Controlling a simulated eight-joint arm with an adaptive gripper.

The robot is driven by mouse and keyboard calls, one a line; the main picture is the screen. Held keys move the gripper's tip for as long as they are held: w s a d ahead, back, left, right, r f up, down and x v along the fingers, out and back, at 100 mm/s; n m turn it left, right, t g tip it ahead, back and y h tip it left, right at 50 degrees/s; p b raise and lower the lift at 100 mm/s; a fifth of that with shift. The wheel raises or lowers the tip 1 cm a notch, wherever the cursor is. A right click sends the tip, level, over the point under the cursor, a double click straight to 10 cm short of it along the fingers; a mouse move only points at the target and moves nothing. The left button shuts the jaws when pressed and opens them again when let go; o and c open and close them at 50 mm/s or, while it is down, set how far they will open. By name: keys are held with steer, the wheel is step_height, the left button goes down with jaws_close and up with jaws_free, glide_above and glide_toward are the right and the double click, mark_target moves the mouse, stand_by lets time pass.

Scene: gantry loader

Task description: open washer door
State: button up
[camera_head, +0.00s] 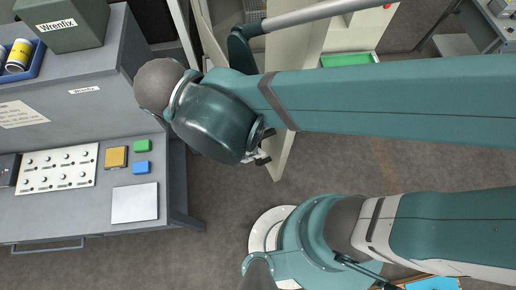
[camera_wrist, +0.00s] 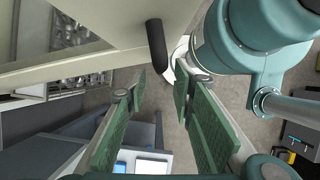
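The washer door is a pale panel (camera_head: 283,160) that stands swung out from the machine in the head view, partly hidden behind my arm. In the wrist view the pale door (camera_wrist: 110,58) crosses the top, with a window at its left. Its black bar handle (camera_wrist: 157,40) sticks out beyond my fingertips, near the gap between them. My gripper (camera_wrist: 160,82) is open, its green-padded fingers apart with nothing between them. In the head view my gripper (camera_head: 263,152) is mostly hidden by my wrist, close to the door's lower end.
A grey bench (camera_head: 90,215) with a switch panel (camera_head: 57,170) and colored blocks stands at the left. A dark green box labelled Wrenfix (camera_head: 62,22) and a blue tray (camera_head: 38,62) are on its upper level. A green tray (camera_head: 348,59) lies at the top. Floor between bench and my base is clear.

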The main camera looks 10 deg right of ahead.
steer(key=shift+x, duration=3.35)
steer(key=shift+c, duration=0.7)
jaws_close()
